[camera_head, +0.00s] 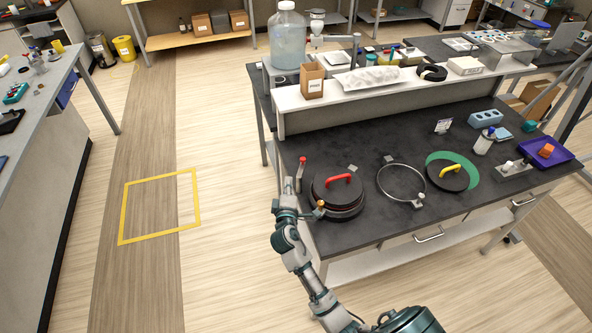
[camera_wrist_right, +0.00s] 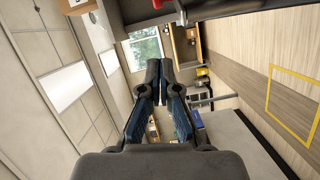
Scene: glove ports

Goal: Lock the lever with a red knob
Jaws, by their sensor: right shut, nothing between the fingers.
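The lever with a red knob (camera_head: 302,161) stands near the left edge of the dark bench, beside a round black lid (camera_head: 335,197) with a red handle. The knob is at the lever's upper end in the head view. My right gripper (camera_head: 288,183) is just left of the lever's lower part; I cannot tell whether they touch. In the right wrist view my right gripper (camera_wrist_right: 165,66) has its fingertips together and nothing between them. A small red patch shows at the top edge of that view; I cannot tell what it is. My left gripper is not in view.
A small orange knob (camera_head: 320,204) sits at the lid's front left. A metal ring (camera_head: 381,192) and a black lid with a yellow handle (camera_head: 447,178) on a green disc lie to the right. A raised shelf (camera_head: 400,92) runs behind.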

